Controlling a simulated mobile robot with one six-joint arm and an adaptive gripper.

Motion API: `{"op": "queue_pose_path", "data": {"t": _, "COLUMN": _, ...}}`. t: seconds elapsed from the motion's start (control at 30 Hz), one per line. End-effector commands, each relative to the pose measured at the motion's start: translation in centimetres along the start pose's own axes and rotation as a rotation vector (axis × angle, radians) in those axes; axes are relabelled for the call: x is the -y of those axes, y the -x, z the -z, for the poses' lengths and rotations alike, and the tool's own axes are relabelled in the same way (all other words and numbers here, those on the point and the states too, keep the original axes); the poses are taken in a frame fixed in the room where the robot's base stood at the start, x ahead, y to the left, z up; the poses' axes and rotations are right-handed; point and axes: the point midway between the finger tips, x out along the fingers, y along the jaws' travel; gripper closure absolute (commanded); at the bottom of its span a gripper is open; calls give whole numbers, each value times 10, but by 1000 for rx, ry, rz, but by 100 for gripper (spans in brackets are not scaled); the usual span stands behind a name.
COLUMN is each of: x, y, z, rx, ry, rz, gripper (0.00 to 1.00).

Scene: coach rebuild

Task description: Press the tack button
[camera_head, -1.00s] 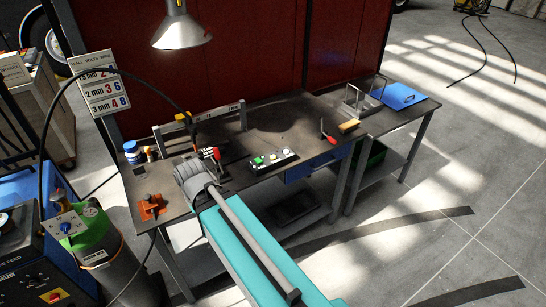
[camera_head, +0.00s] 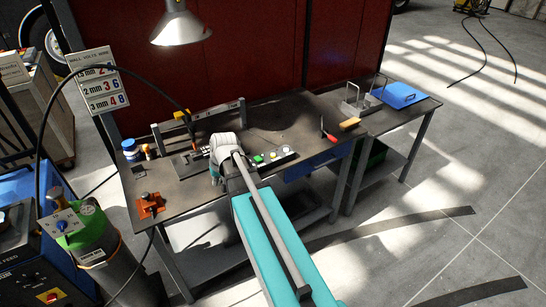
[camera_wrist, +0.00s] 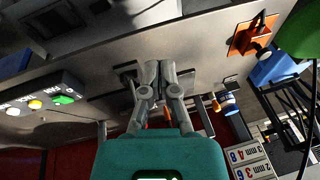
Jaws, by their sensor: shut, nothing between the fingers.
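A button box (camera_head: 268,163) sits on the dark workbench (camera_head: 180,185), partly covered by my arm in the head view. It also shows at the left of the wrist view (camera_wrist: 55,80). The labels are too small to tell which is tack. My gripper (camera_wrist: 153,72) is shut and empty, apart from the box and to the right of the green button in the wrist view. In the head view my wrist hides the fingers.
A lamp (camera_head: 180,25) hangs above.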

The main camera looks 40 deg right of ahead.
Motion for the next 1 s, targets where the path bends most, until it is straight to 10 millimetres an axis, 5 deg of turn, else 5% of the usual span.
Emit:
{"op": "queue_pose_path", "data": {"t": 0.5, "x": -113, "y": 1, "z": 99, "rx": -239, "ry": -214, "rz": 96, "gripper": 100}}
{"op": "queue_pose_path", "data": {"t": 1.0, "x": -244, "y": 23, "z": 162, "rx": -473, "ry": -413, "rz": 147, "gripper": 100}}
